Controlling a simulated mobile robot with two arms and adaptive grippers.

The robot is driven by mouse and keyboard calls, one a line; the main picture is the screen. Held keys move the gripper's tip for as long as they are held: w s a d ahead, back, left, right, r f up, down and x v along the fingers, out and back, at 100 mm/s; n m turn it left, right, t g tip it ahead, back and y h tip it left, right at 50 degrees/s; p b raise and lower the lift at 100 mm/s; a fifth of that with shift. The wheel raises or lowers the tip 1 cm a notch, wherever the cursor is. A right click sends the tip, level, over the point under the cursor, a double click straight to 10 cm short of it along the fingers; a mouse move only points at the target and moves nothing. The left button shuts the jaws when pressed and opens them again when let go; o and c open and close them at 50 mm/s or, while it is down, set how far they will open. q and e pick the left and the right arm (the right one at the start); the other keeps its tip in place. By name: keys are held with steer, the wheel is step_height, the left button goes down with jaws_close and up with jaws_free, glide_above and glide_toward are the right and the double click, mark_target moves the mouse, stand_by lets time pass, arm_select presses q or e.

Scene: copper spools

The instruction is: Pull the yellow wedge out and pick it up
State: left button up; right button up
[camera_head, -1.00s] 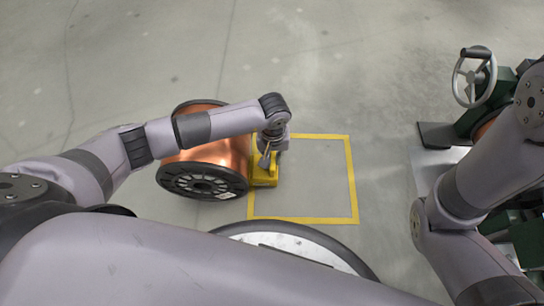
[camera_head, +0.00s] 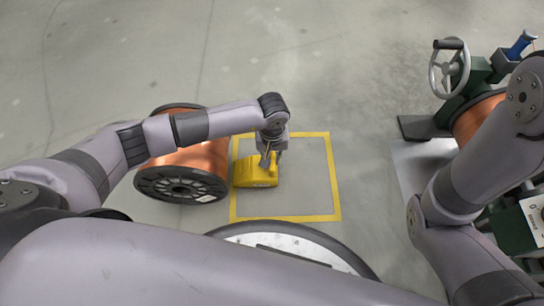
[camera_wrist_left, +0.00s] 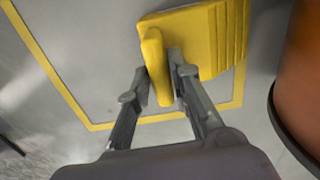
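The yellow wedge (camera_head: 252,176) is on or just above the floor, inside the left part of the yellow floor square, just right of the copper spool (camera_head: 207,158). A narrow gap shows between them. My left gripper (camera_head: 270,158) points down at the wedge. In the left wrist view, its fingers (camera_wrist_left: 160,73) lie on both sides of the wedge's upright grip, and the ribbed yellow body (camera_wrist_left: 208,38) extends beyond them. The fingers appear closed on that grip. The wedge's underside is hidden, so I cannot tell whether it touches the floor. My right gripper is not in view.
The yellow floor square (camera_head: 335,180) is otherwise bare. In the left wrist view, the spool (camera_wrist_left: 303,75) stands close at the right. A green machine with a handwheel (camera_head: 449,68) and another copper spool (camera_head: 470,122) stands at the right. Open floor lies at the back.

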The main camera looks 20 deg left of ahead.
arm_select(q)
steer(key=o, duration=0.4)
steer(key=shift+c, duration=0.2)
step_height(320, 180, up, 12)
stand_by(0.4)
stand_by(0.5)
